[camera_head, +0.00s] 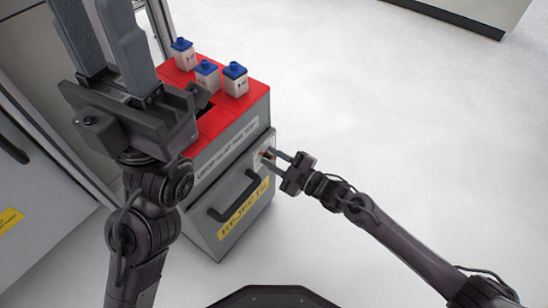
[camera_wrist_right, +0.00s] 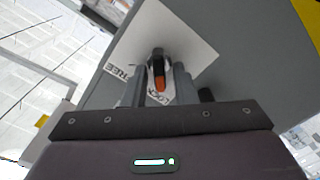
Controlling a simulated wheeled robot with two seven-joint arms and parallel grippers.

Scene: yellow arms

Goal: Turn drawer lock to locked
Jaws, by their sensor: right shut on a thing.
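The drawer lock is a black knob with an orange tip (camera_wrist_right: 159,78) on a white label (camera_wrist_right: 185,40) on the cabinet front. In the right wrist view "FREE" is readable left of the knob. "LOCK" shows below it, partly hidden by the fingers, and the orange tip points down towards that word. My right gripper (camera_head: 279,164) is shut on the knob, with a finger on either side in the right wrist view (camera_wrist_right: 158,88). My left gripper (camera_head: 103,35) is raised near the camera, its fingers apart and empty, away from the lock.
The grey cabinet (camera_head: 205,232) has a drawer with a black handle (camera_head: 233,197) and a yellow "REJECTS" label (camera_head: 240,210). Several white bottles with blue caps (camera_head: 235,82) stand on its red top (camera_head: 258,92). Open floor lies to the right.

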